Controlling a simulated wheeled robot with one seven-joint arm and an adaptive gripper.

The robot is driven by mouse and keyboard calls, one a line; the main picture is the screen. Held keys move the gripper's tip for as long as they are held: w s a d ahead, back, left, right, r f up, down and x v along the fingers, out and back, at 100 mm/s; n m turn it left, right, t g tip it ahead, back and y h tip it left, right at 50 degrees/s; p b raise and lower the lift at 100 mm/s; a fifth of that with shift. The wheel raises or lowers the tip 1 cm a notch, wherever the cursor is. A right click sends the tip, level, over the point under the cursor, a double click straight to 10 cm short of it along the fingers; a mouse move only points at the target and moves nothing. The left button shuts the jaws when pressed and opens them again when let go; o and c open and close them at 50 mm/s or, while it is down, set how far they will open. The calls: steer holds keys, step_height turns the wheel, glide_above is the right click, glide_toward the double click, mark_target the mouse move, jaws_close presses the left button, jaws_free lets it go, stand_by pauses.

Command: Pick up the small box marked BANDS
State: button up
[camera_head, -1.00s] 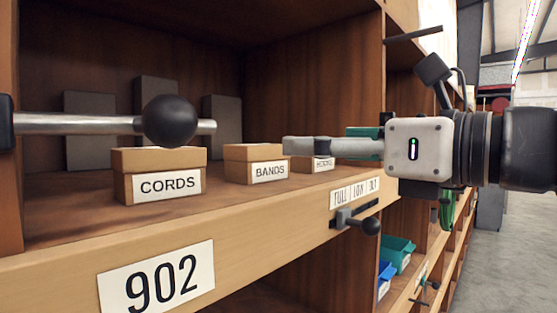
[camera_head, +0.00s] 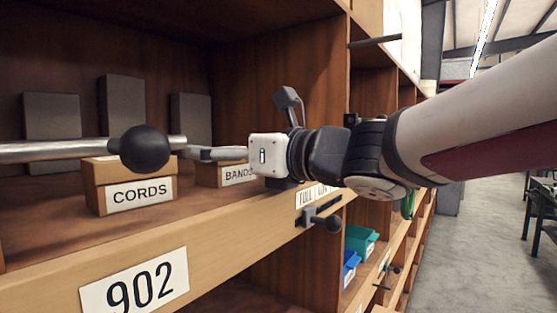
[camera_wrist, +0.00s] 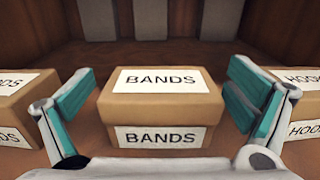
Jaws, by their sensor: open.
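The small box marked BANDS (camera_wrist: 160,108) stands on the shelf, centred in the wrist view, with white labels on its top and front. In the head view the BANDS box (camera_head: 208,174) is partly hidden behind my gripper. My gripper (camera_wrist: 160,98) is open, with one teal-padded finger on each side of the box. A gap shows between each finger and the box. In the head view my gripper (camera_head: 215,154) reaches in over the shelf edge from the right.
A CORDS box (camera_head: 130,192) stands left of the BANDS box, and a HOOKS box (camera_wrist: 300,105) right of it. A metal bar with a black ball (camera_head: 145,149) crosses in front of the shelf. Grey blocks (camera_head: 123,107) stand at the back.

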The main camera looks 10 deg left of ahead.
steer(key=shift+a, duration=0.1)
steer(key=c, duration=1.5)
steer(key=shift+r, duration=0.1)
